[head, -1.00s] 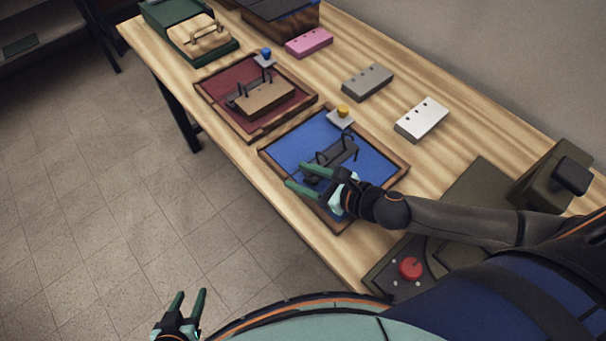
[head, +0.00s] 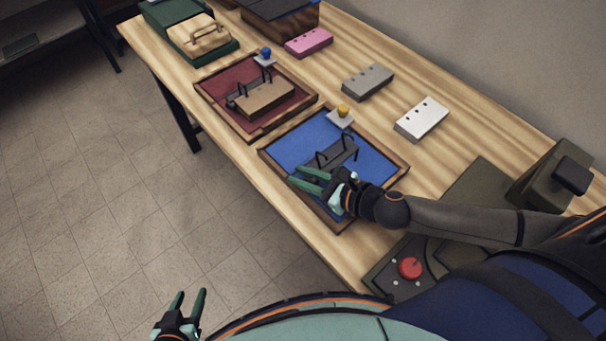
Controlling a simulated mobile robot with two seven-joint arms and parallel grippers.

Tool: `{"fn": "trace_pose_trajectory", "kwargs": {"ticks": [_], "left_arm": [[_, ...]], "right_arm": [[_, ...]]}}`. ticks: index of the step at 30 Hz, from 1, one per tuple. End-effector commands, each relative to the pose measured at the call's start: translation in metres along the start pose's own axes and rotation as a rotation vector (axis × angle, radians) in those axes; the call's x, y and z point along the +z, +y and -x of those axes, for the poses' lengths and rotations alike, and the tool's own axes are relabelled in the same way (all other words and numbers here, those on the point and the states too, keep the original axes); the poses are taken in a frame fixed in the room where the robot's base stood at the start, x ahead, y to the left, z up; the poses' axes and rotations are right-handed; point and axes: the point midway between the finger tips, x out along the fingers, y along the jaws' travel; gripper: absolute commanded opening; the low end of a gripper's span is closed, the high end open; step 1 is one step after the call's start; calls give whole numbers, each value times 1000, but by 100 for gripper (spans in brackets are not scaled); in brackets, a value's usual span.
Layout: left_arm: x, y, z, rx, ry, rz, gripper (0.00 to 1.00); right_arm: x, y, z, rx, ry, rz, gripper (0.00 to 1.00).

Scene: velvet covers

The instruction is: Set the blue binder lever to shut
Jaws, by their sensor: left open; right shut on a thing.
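The blue binder (head: 290,147) lies open in a wooden-rimmed tray on the table. Its dark ring mechanism (head: 338,152) has upright black rings that look empty. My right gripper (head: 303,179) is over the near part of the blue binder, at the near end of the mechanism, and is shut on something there. The fingers hide the lever, so its position cannot be made out. My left gripper (head: 188,297) is open and empty, low at the bottom left over the floor, away from the table.
A red binder (head: 222,87) holding brown sheets (head: 266,97) lies to the left. White (head: 421,119), grey (head: 368,81) and pink (head: 309,42) blocks stand behind. A yellow knob (head: 343,111) sits at the blue binder's far corner. A red knob (head: 411,268) is on a device nearer me.

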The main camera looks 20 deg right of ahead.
Motion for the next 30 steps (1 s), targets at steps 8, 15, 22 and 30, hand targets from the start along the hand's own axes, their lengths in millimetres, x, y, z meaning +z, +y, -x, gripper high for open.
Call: {"fn": "trace_pose_trajectory", "kwargs": {"ticks": [8,15,22,30], "left_arm": [[16,-1,-15,0,1,0,50],[28,-2,-25,0,-1,0,50],[27,-2,-24,0,-1,0,50],[27,-2,-24,0,-1,0,50]], "right_arm": [[-6,2,-2,-9,-54,5,0],[-3,2,1,-22,-116,20,0],[-1,1,2,-23,-119,23,0],[-1,1,2,-23,-118,23,44]]}}
